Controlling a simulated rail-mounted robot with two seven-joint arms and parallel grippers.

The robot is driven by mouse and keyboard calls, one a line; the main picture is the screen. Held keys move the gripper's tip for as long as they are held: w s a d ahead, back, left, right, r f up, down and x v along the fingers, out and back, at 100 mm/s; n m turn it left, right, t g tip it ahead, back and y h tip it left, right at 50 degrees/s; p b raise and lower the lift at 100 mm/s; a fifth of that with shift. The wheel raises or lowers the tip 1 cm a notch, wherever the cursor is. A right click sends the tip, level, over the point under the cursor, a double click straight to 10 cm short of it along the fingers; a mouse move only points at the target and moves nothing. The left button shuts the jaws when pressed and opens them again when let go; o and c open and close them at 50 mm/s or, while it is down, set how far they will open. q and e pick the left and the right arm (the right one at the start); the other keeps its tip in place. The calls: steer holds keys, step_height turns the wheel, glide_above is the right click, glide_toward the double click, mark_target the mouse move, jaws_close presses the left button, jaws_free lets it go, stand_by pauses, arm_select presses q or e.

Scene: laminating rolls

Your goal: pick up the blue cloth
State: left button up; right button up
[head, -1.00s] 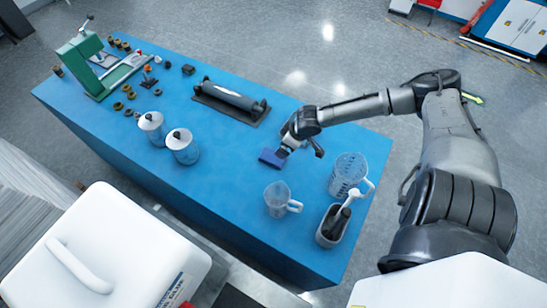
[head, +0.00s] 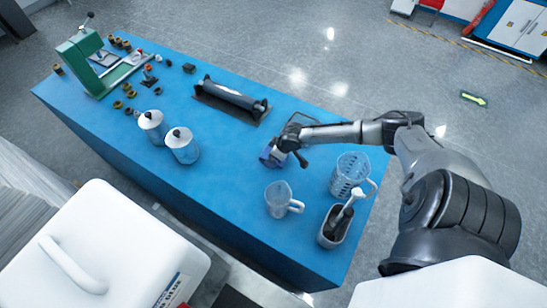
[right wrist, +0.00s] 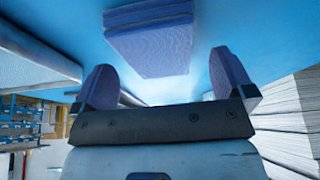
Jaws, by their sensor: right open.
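The blue cloth (head: 266,154) is a small folded pad on the blue table. In the head view it is partly hidden by my right gripper (head: 275,157), which is right over or beside it. In the right wrist view the layered, folded cloth (right wrist: 150,40) lies just beyond the fingertips. My right gripper (right wrist: 165,82) is open there, with one finger toward each side of the cloth and nothing clearly between them. Whether the fingers touch the cloth cannot be told. My left gripper is not in view.
A clear jug (head: 278,198), a larger measuring jug (head: 349,172) and a grey holder with tools (head: 333,228) stand near the right end. A black roller (head: 230,96) lies behind. Two canisters (head: 181,146) and a green press (head: 84,62) are at left. Table between is clear.

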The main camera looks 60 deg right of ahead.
steer(key=shift+x, duration=0.8)
steer(key=shift+f, duration=0.15)
steer(key=c, duration=1)
step_height(320, 180, up, 10)
steer(key=shift+r+p, duration=0.2)
steer(key=shift+p, duration=0.2)
